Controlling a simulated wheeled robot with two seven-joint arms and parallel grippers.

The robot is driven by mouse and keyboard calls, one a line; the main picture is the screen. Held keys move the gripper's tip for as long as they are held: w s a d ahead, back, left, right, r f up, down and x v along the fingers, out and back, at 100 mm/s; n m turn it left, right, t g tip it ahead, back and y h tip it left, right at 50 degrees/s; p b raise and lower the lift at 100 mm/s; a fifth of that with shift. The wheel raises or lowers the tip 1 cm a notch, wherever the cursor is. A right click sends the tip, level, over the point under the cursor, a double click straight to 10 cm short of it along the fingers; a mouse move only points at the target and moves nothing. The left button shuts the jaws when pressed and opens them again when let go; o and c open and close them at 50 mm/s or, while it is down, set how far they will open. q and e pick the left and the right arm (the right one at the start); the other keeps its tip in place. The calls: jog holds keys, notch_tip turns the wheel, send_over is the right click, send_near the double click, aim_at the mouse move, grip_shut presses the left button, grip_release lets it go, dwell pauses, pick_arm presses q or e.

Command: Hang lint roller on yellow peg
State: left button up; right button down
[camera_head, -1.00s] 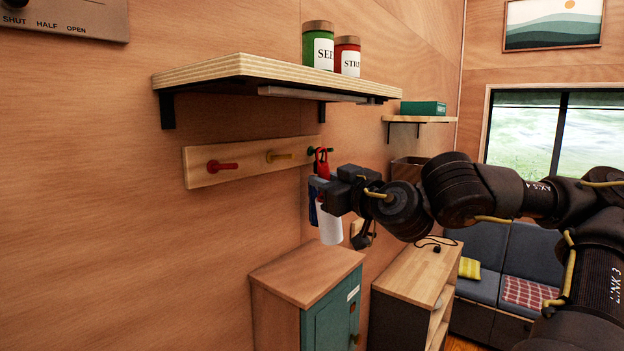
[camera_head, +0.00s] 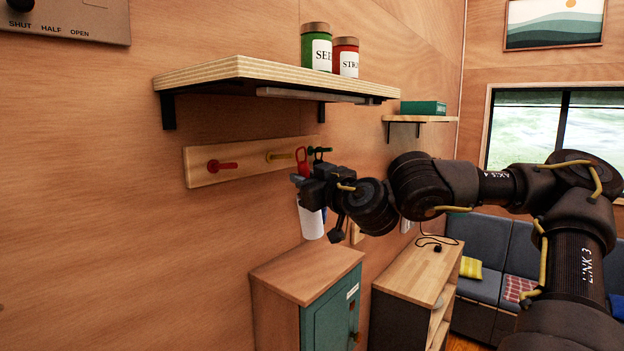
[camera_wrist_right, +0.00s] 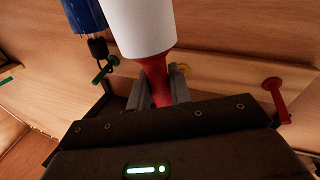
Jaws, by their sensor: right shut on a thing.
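The lint roller has a red handle with a loop (camera_head: 302,158) and a white roll (camera_head: 311,220) below. My right gripper (camera_head: 300,180) is shut on the red handle, and the roller hangs upright in front of the wall. The wrist view shows the handle (camera_wrist_right: 157,85) between the fingers, with the white roll (camera_wrist_right: 140,25) beyond. The yellow peg (camera_head: 278,156) is in the middle of the wooden peg board (camera_head: 240,175). The loop appears just right of this peg; I cannot tell the gap in depth. The yellow peg (camera_wrist_right: 183,69) is partly hidden in the wrist view. My left gripper is out of view.
A red peg (camera_head: 222,165) is at left and a green peg (camera_head: 320,150) at right. A blue item (camera_wrist_right: 84,14) with a black loop is by the green peg. A shelf (camera_head: 270,72) with two jars juts out above; a cabinet (camera_head: 308,275) stands below.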

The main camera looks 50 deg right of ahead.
jog(key=shift+w+f, duration=0.1)
jog(key=shift+w, duration=0.55)
jog(key=w, duration=0.4)
jog(key=shift+a+f, duration=0.2)
jog(key=shift+f, duration=0.15)
jog(key=shift+w+f, duration=0.1)
jog(key=shift+w, duration=0.1)
jog(key=c, duration=1.2)
grip_release()
